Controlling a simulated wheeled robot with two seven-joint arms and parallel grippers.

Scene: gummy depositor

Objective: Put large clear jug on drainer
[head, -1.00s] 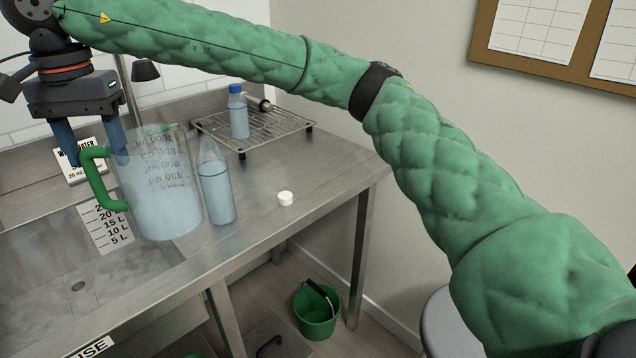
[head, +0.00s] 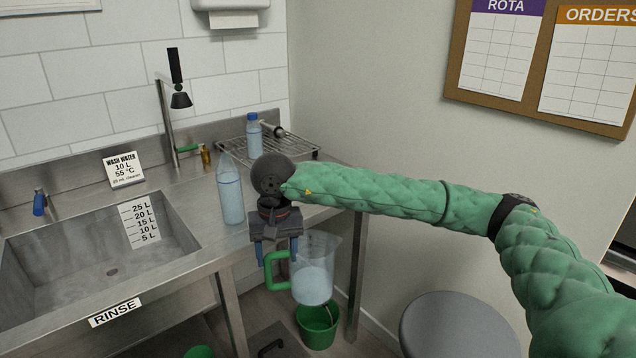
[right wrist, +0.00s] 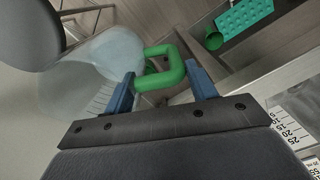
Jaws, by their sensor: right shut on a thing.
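My right gripper (head: 276,250) points down and is shut on the green handle of the large clear jug (head: 314,275). The jug hangs roughly upright, with pale blue liquid in it, in front of the counter's front edge near its right end. In the right wrist view, the jug (right wrist: 92,72) is beyond the fingers (right wrist: 160,90), and its green handle lies between them. The drainer (head: 302,151), a wire rack, stands on the counter at the back right, behind my right wrist. My left gripper is out of view.
A blue-capped bottle (head: 254,138) and a dark cylindrical item (head: 276,131) occupy the drainer's left and back; its right part looks clear. A clear bottle (head: 230,192) stands on the counter (head: 187,195). The sink (head: 70,270) is left; a green bucket (head: 318,326) and grey stool (head: 458,325) are below.

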